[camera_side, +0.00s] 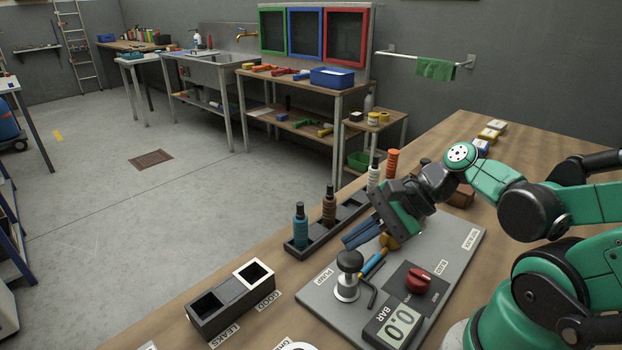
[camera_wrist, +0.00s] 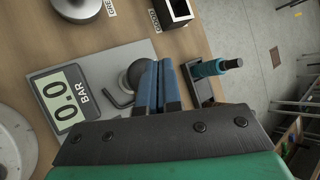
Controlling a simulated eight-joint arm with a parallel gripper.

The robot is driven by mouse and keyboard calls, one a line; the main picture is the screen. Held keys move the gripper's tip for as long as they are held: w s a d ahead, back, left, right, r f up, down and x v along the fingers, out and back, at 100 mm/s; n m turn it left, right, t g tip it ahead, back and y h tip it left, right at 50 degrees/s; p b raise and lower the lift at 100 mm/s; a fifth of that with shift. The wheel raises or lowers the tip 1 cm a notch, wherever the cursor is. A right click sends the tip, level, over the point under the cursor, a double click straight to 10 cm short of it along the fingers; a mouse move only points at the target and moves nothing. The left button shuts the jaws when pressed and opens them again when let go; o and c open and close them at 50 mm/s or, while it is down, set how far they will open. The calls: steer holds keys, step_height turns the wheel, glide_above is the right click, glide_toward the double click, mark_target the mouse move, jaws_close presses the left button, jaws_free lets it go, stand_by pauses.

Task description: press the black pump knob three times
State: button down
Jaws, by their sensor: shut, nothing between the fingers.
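The black pump knob (camera_side: 349,260) sits on a silver pump body (camera_side: 346,288) near the PUMP label on a grey plate (camera_side: 318,299). My gripper (camera_side: 347,240) has its two blue fingers shut together and empty. The fingertips point toward the knob and appear just above and behind it in the side view. In the wrist view the knob (camera_wrist: 133,77) is partly hidden behind the closed fingers (camera_wrist: 157,64). I cannot tell whether they touch it. The gauge (camera_side: 394,323) reads 0.0 BAR, and it also shows in the wrist view (camera_wrist: 62,103).
A red dial (camera_side: 418,279) and a bent black lever (camera_side: 368,295) are on the plate. A black rack with a teal-and-black nozzle (camera_side: 300,228) and a brown one (camera_side: 329,206) stands behind. A two-opening black box (camera_side: 229,304) is at the front left.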

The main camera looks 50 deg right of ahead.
mark_target(353, 257)
steer(key=shift+f, duration=0.4)
steer(key=shift+s+f, duration=0.1)
steer(key=shift+f, duration=1.25)
stand_by(1.2)
steer(key=shift+r, duration=0.15)
steer(key=shift+s+a+r, duration=0.15)
steer(key=shift+s+r, duration=0.05)
steer(key=shift+r, duration=0.55)
steer(key=shift+s+a+r, duration=0.1)
steer(key=shift+s+r, duration=0.1)
steer(key=shift+r, duration=0.5)
steer(key=shift+r, duration=0.15)
steer(key=shift+w+r, duration=0.1)
steer(key=shift+r, duration=2.35)
